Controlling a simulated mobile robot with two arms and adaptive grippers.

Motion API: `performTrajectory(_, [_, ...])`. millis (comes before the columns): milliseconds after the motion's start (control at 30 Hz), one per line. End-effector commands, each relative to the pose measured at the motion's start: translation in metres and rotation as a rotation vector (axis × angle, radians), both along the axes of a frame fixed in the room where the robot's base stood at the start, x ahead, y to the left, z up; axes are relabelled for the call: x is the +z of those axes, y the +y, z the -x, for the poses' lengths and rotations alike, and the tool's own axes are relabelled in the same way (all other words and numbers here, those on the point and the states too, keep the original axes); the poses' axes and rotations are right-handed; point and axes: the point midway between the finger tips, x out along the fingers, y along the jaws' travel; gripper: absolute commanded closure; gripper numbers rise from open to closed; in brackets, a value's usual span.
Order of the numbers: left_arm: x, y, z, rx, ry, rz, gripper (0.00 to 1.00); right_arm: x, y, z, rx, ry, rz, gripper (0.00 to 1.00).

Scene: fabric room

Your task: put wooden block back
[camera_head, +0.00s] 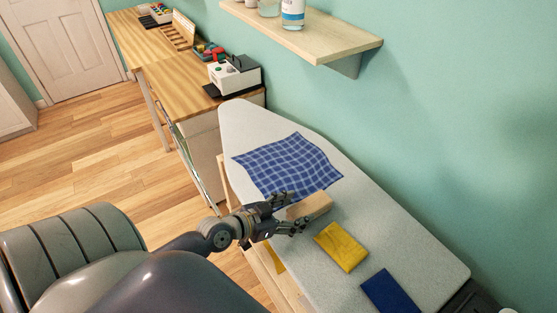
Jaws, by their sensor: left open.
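The wooden block (314,204) is light tan and lies on the grey ironing board (400,230), close to the near corner of a blue checked cloth (288,165). My left gripper (295,212) comes in from the left and is open at the block's left end. Its fingers hide part of that end, and I cannot tell whether they touch the block. My right gripper is out of view.
A folded yellow cloth (341,246) and a folded dark blue cloth (390,294) lie on the board to the right. A wall shelf (320,44) hangs above. A wooden table (165,65) with a white machine (235,75) stands behind. Open floor (85,145) lies left.

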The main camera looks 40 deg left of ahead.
Motion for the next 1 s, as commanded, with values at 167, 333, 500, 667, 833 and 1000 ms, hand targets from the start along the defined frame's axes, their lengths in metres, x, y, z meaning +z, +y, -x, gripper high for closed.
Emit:
performTrajectory(167, [0.010,0.009,0.029,-0.003,0.001,-0.003,0.35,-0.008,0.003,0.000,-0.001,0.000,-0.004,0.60])
performTrajectory(333, [0.018,0.016,0.046,0.000,0.001,-0.001,0.35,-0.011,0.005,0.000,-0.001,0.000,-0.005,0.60])
performTrajectory(500, [0.023,0.018,0.053,-0.002,-0.001,-0.001,0.35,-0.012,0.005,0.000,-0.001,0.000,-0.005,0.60])
performTrajectory(667, [0.025,0.018,0.055,-0.001,-0.003,0.000,0.35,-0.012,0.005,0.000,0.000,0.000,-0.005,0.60])
performTrajectory(833, [0.025,0.019,0.054,-0.001,-0.002,0.000,0.35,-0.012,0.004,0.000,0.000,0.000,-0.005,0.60])
performTrajectory(1000, [0.024,0.019,0.054,-0.001,-0.002,0.000,0.35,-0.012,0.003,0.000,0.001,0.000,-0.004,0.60])
